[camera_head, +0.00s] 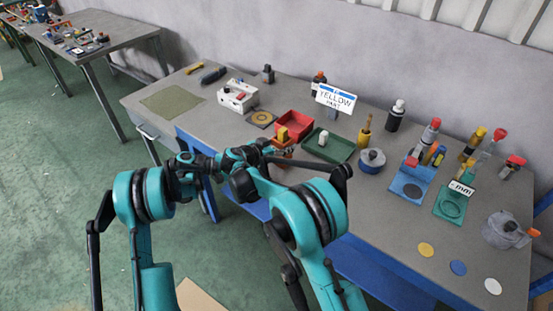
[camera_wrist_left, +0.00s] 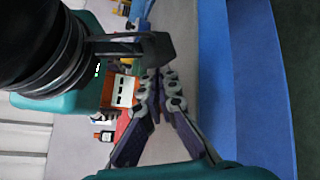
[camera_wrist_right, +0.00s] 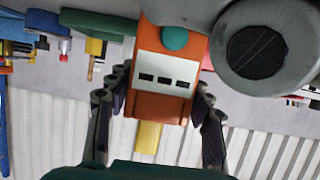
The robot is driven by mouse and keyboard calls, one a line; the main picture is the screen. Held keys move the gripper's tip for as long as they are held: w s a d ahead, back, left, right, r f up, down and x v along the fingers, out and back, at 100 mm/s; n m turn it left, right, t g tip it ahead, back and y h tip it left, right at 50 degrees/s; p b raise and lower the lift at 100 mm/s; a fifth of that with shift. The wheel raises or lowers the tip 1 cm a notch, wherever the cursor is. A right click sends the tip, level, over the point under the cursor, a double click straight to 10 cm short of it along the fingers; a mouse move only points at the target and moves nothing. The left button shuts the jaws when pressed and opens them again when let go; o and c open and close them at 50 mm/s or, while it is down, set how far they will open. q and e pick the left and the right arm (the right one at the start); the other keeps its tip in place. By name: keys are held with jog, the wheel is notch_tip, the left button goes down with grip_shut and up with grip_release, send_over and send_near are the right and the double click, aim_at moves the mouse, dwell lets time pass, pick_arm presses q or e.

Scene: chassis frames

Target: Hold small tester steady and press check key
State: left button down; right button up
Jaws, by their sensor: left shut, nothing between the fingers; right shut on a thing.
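The small tester (camera_wrist_right: 165,108) is orange with a pale face, three dark slots and a round teal key (camera_wrist_right: 175,38). My right gripper (camera_wrist_right: 163,82) is shut on it, with one finger on each side. The tester also shows in the left wrist view (camera_wrist_left: 122,91), left of my left gripper (camera_wrist_left: 160,76), which is shut and empty. I cannot tell whether its tips touch the tester. In the head view the tester is small and partly hidden by my arms, near the table's front edge.
Behind my grippers on the grey table stand a red bin (camera_head: 294,122) and a green tray (camera_head: 342,148). A white box (camera_head: 237,97) is further left, and a lidded grey pot (camera_head: 371,162) is to the right. The table's front left is mostly clear.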

pick_arm(q)
jog(key=shift+w+d+f, duration=0.1)
jog(key=shift+w+d, duration=0.6)
jog(key=shift+w, duration=0.25)
jog(key=shift+w+d, duration=0.65)
jog(key=shift+w, duration=0.3)
pick_arm(e)
jog(key=shift+d, duration=0.1)
pick_arm(q)
jog(key=shift+w+d, duration=0.1)
jog(key=shift+w, duration=0.05)
jog(key=shift+w+d, duration=0.15)
jog(key=shift+w, duration=0.05)
jog(key=shift+w+d, duration=0.3)
jog(key=shift+w, duration=0.05)
dwell(0.6)
dwell(0.4)
jog(key=shift+s+a, duration=0.55)
jog(key=shift+s, duration=0.15)
jog(key=shift+s+a, duration=0.1)
jog(key=s+a, duration=0.1)
jog(key=s, duration=0.1)
jog(key=s+a, duration=0.1)
jog(key=a, duration=0.1)
jog(key=shift+s, duration=0.35)
